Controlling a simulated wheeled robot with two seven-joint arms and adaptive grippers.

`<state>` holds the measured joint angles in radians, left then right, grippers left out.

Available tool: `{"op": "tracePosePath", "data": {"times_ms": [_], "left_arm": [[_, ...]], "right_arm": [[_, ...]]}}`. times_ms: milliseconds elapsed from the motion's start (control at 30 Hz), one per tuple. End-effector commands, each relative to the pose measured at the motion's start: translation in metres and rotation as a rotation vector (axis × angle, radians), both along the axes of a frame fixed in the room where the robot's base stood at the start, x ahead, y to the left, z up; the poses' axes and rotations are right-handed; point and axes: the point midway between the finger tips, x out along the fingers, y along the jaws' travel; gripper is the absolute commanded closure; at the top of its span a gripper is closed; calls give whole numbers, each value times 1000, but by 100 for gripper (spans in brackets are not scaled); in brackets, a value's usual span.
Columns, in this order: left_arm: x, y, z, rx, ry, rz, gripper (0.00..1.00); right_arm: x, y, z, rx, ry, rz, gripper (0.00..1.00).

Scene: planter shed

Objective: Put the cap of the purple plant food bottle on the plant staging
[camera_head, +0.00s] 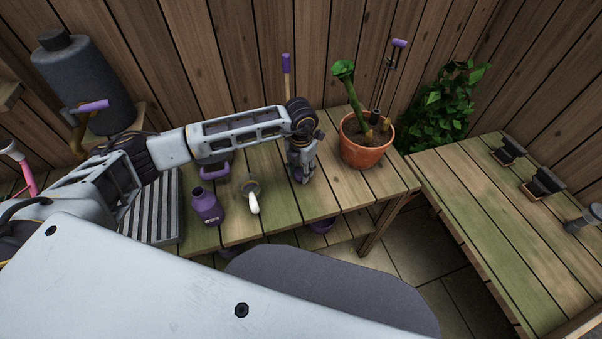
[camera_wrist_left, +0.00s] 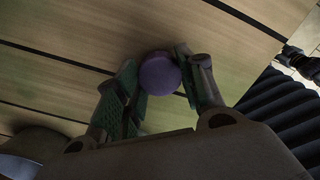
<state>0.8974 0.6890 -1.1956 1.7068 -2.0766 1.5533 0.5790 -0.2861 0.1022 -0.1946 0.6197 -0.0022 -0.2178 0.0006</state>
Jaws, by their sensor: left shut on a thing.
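My left gripper (camera_head: 301,174) points down over the slatted wooden plant staging (camera_head: 285,205), left of the potted plant. In the left wrist view, its fingers (camera_wrist_left: 158,78) are shut on a round purple cap (camera_wrist_left: 160,74), with staging slats behind it. I cannot tell whether the cap touches the slats. The cap is not clear in the head view. The purple plant food bottle (camera_head: 207,207) stands upright on the staging to the left, its neck open and bare. My right gripper is not in view.
A terracotta pot (camera_head: 362,148) with a green plant stands just right of the gripper. A white-handled tool (camera_head: 253,203) lies between bottle and gripper. A ridged grey tray (camera_head: 160,215) is at the left. A second wooden bench (camera_head: 490,225) is at the right.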

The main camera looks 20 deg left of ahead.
Motion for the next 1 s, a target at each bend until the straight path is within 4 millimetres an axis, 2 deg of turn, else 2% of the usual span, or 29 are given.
{"op": "tracePosePath", "data": {"times_ms": [200, 433, 733, 767, 900, 1000], "left_arm": [[0, 0, -20, 0, 1, -1, 92], [0, 0, -22, 0, -1, -1, 92], [0, 0, -25, 0, 0, -1, 92], [0, 0, -24, 0, 0, -1, 57], [0, 0, -24, 0, 0, -1, 40], [0, 0, -24, 0, 0, -1, 40]], "right_arm": [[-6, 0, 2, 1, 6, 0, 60], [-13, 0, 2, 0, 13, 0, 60], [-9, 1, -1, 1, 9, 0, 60], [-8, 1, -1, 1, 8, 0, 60], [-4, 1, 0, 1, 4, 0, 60], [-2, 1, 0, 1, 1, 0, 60]]}}
